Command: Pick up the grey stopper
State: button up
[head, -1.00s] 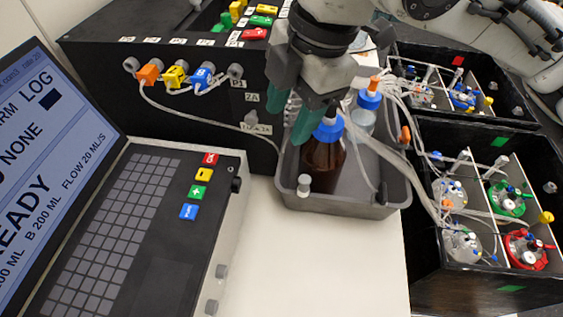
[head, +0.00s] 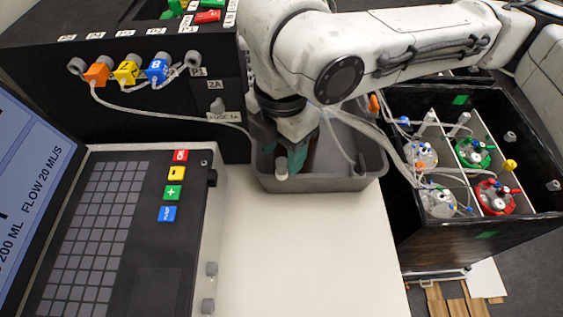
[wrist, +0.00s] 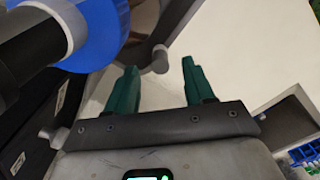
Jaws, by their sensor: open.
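A small grey stopper (head: 281,170) with a paler top sits at the front-left rim of the grey tray (head: 330,184) in the head view. In the wrist view this looks to be the grey stopper (wrist: 160,60) by the tray wall, in line with the gap between the fingertips and a little beyond them. My gripper (head: 282,152) is open and empty, with its green fingers pointing down just above and behind the stopper. The wrist view shows both fingertips (wrist: 160,72) apart. Whether either finger touches the stopper cannot be told.
A black box (head: 130,110) with ports stands left. The keypad console (head: 110,230) is in front-left. The white tabletop (head: 300,250) is clear.

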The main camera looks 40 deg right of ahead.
jog(key=shift+f, duration=0.95)
grip_shut()
